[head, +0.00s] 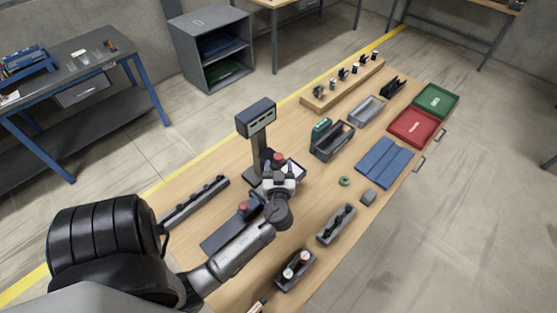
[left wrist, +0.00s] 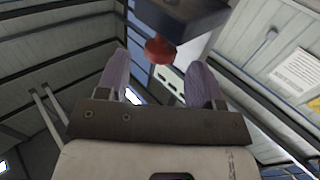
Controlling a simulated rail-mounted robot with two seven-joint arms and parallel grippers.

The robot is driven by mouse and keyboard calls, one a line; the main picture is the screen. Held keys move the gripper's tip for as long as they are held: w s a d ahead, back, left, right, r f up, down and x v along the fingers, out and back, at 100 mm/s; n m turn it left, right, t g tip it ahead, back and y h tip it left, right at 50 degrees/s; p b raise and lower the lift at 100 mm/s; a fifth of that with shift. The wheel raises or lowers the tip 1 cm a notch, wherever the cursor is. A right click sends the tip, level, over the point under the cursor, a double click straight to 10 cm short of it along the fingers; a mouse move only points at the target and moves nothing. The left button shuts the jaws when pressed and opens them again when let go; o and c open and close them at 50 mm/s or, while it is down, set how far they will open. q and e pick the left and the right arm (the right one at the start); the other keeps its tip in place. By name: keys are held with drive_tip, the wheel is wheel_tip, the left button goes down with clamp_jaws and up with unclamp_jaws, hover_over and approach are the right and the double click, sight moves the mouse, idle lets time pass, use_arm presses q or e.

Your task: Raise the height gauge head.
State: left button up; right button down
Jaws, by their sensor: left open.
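The height gauge (head: 257,152) stands on the bench, with a grey column and a dark display box (head: 256,118) on top. Its dark head with a red knob (head: 278,157) sits low on the column. My left gripper (head: 279,168) is right at the head and hides part of it. In the left wrist view the red knob (left wrist: 159,50) shows under the dark head block (left wrist: 188,14), just beyond and between the tips of the open fingers (left wrist: 161,68). I cannot tell whether either finger touches it. My right gripper is not in view.
A grey rail (head: 195,202) lies left of the gauge. A grey caddy (head: 332,141), blue mats (head: 384,161), a green ring (head: 344,181) and small racks (head: 337,224) lie to the right. Red (head: 413,127) and green (head: 437,100) trays are at the right edge.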

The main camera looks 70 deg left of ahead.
use_arm(q)
drive_tip(key=b+v, duration=0.2)
drive_tip(key=v, duration=0.7)
drive_tip(key=shift+s+d+b, duration=0.2)
drive_tip(key=shift+d+b, duration=0.05)
drive_tip(key=shift+b, duration=0.1)
